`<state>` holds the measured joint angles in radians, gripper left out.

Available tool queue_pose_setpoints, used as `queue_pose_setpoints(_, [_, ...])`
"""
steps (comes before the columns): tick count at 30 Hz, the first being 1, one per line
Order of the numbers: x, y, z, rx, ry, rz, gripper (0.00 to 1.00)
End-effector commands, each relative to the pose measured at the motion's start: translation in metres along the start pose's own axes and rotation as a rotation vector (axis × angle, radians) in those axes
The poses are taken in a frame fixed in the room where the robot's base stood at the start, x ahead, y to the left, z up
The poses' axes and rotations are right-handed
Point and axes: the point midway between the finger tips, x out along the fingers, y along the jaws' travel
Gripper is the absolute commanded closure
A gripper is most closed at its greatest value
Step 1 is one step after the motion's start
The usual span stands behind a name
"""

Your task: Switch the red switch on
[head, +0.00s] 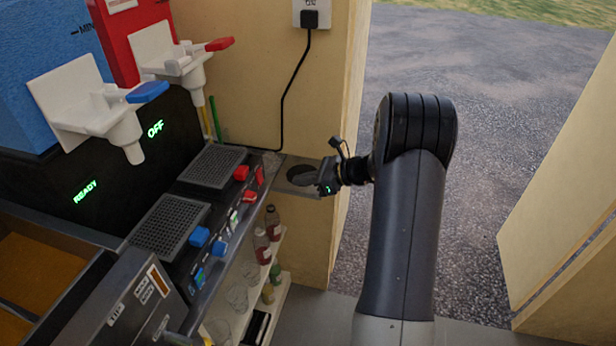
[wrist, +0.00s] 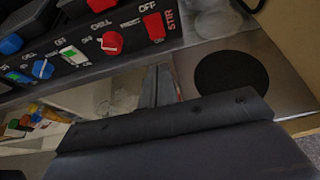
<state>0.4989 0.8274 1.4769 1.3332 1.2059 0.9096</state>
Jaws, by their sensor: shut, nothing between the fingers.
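The red switch (wrist: 154,26) is a small red rocker beside the word STIR on the dark front panel, at the top of the wrist view. It looks tiny on the panel in the head view (head: 260,176). A red knob (wrist: 112,43) sits to its left.
A round dark hole (wrist: 231,84) in a metal plate lies right of the panel. Bottles (head: 272,222) and glasses (head: 237,297) stand on shelves below. A black cord (head: 283,110) hangs from a wall socket. The doorway to the right is open.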

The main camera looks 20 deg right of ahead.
Motion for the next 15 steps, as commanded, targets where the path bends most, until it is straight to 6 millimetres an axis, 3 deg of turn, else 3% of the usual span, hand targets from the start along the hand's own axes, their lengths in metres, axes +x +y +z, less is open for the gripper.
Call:
queue_pose_setpoints(6, [0.049, 0.001, 0.001, 0.000, 0.000, 0.004, 1.00])
queue_pose_setpoints(15, [0.087, 0.001, 0.011, -0.001, 0.000, 0.001, 1.00])
